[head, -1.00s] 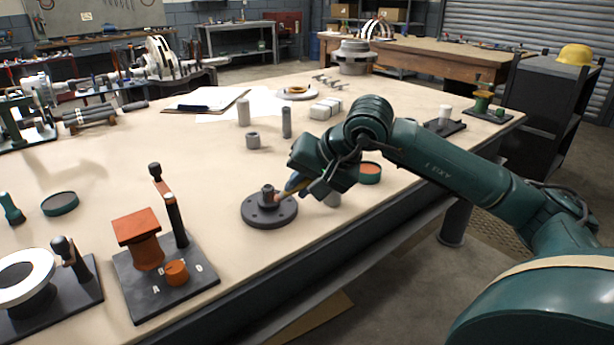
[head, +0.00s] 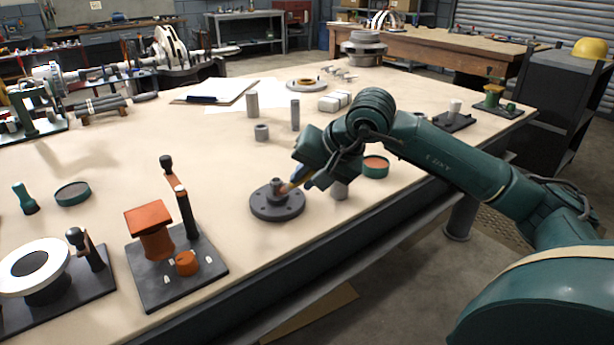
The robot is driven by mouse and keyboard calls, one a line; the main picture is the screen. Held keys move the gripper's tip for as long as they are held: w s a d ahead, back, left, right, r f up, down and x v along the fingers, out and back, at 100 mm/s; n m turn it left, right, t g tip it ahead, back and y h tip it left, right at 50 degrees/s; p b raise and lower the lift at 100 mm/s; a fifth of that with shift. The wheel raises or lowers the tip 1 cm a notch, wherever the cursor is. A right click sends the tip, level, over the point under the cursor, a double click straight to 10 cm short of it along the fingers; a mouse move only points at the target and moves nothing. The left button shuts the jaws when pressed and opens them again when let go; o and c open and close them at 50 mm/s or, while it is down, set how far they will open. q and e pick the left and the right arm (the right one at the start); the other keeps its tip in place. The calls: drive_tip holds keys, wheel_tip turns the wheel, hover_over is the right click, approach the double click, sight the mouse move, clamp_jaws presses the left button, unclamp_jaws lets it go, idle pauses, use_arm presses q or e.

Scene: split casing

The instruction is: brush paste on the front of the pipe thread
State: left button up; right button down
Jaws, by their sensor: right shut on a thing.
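The pipe thread (head: 276,187) is a short dark stub standing upright at the centre of a round dark flange (head: 277,207) near the table's front edge. My right gripper (head: 303,176) is shut on a brush (head: 291,185) with a tan handle end. The brush slants down to the left, and its tip is at the right side of the stub; whether it touches cannot be told. A round tin with orange-brown contents (head: 375,166), perhaps the paste, stands just behind and right of the gripper. My left gripper does not show.
A black base with orange parts and an upright lever (head: 178,262) stands at the front left. Grey cylinders (head: 252,104) stand behind the flange. A small grey cylinder (head: 340,190) stands right of it.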

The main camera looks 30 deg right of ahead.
drive_tip(key=shift+w, duration=0.4)
drive_tip(key=shift+f, duration=0.1)
